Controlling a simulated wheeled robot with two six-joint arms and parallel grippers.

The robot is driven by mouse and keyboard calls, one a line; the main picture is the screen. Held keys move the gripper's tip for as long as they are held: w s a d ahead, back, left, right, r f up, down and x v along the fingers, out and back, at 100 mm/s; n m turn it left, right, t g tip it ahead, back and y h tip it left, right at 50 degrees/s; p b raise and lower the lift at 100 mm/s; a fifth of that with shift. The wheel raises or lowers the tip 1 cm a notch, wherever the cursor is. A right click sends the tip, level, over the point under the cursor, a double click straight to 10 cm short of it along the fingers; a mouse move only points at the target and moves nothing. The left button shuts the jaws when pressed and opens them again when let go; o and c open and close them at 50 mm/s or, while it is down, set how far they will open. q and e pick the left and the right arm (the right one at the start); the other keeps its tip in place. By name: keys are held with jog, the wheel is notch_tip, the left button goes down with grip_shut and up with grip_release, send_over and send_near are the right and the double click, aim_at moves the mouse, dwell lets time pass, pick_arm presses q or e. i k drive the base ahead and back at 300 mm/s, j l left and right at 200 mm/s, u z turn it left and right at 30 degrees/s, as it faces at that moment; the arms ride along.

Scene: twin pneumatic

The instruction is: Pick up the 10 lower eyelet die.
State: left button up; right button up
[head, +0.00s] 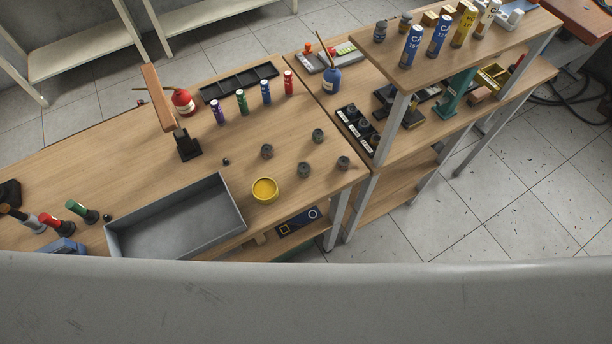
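Several small dark grey, round metal pieces stand on the wooden bench. One die-like piece (267,151) is left of the others, a second piece (318,135) is at the back, a third piece (304,169) is nearer the front, and another piece (343,162) is by the right edge. A black rack (358,130) with white labels holds more dark round pieces on the bench at right. The labels are too small to read, so I cannot tell which piece is the 10 lower eyelet die. Neither of my grippers is in view.
A grey tray (178,221) and a yellow round tin (264,190) stand at the front. A hand press (188,148) with a wooden lever stands behind. Coloured bottles (241,102) line up by a black compartment tray (238,84). A raised shelf (460,58) overhangs the right bench.

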aim_at(303, 167)
jog(key=k+l, duration=0.15)
jog(key=l, duration=0.2)
jog(key=k+l, duration=0.2)
jog(key=l, duration=0.15)
jog(key=k+l, duration=0.15)
jog(key=l, duration=0.2)
jog(key=k+l, duration=0.15)
jog(key=l, duration=0.2)
jog(key=k+l, duration=0.15)
jog(key=l, duration=0.25)
